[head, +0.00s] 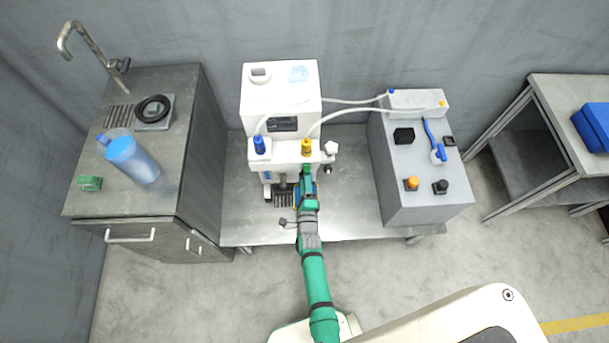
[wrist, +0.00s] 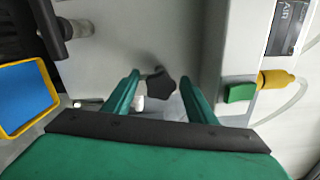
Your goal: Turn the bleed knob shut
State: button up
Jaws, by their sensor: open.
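A dark lobed knob (wrist: 160,84), which looks like the bleed knob, sits on the pale grey face of the machine in the wrist view. My gripper (wrist: 159,77) is open, with one green finger on each side of the knob and a visible gap to each. In the head view my gripper (head: 306,172) is at the front of the white machine (head: 281,95), below its yellow fitting. I cannot pick out the bleed knob surely in the head view, as my arm covers that part. A small white piece (wrist: 138,103) shows beside the left finger.
A green block with a yellow fitting (wrist: 275,80) and clear hose is right of the fingers. A yellow-framed blue panel (wrist: 25,97) is at left. A grey box (head: 420,175) stands right of the machine, joined by hoses. A sink cabinet (head: 185,185) stands left.

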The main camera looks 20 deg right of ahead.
jog(key=v, duration=1.1)
jog(key=shift+w, duration=0.1)
jog(key=s+a+r+n+y, duration=0.2)
jog(key=s+a+r+n, duration=0.25)
jog(key=s+n, duration=0.3)
jog(key=s+a+r+n+y, duration=0.2)
jog(key=s+a+r+n, duration=0.1)
jog(key=s+r+n, duration=0.4)
jog(key=s+a+r+n+g+y, duration=0.1)
jog(key=s+a+r+n+g, duration=0.1)
jog(key=s+a+r+n, duration=0.4)
jog(key=s+r+n, duration=0.3)
jog(key=s+r, duration=0.1)
jog(key=r, duration=0.3)
jog(key=shift+s+a+r, duration=0.2)
jog(key=shift+s+r, duration=0.05)
jog(key=shift+r, duration=0.05)
